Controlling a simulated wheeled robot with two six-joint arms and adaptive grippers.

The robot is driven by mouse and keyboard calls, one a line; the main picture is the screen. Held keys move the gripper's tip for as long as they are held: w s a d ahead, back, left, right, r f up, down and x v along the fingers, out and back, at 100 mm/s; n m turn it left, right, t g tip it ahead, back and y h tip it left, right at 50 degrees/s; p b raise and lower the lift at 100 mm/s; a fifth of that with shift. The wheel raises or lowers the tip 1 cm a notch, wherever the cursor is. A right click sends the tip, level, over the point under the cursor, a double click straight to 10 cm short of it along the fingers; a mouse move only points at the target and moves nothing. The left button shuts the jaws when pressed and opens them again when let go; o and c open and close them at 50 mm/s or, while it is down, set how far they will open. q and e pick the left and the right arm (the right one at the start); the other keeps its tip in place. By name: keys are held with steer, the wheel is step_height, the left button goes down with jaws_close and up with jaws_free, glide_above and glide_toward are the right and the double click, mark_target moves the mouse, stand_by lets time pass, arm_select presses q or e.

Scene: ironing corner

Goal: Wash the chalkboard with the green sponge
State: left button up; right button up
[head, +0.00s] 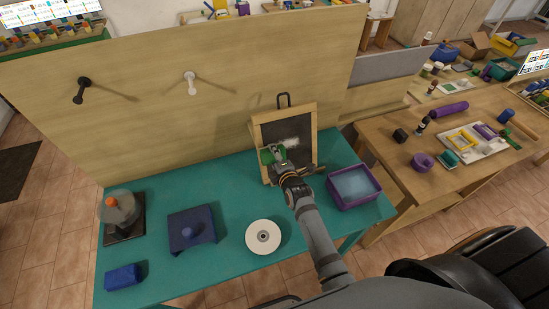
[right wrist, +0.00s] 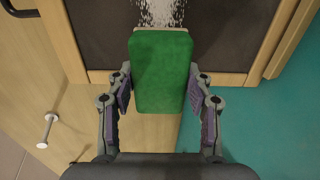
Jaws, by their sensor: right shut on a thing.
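The chalkboard (head: 303,131) has a dark face in a light wooden frame and stands upright on the teal table against the wooden panel. A white chalk smear (head: 291,142) lies on its face, and it also shows in the right wrist view (right wrist: 160,10) just beyond the sponge. My right gripper (right wrist: 160,92) is shut on the green sponge (right wrist: 160,70), and its far edge is at the board's face, over the lower frame. In the head view the sponge (head: 266,156) shows at the board's lower left, partly hidden by my gripper. My left gripper is not in view.
A purple bin with pale blue contents (head: 355,186) stands right of my right arm. A white disc (head: 263,237), a blue block with a knob (head: 192,229), a clear dome on a dark base (head: 120,210) and a blue box (head: 123,277) lie left on the teal table (head: 225,268).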

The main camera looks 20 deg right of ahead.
steer(key=shift+w+f, duration=0.15)
steer(key=shift+w, duration=0.25)
steer(key=shift+w+f+b, duration=0.15)
steer(key=shift+w+b, duration=0.25)
steer(key=shift+b, duration=0.05)
stand_by(0.3)
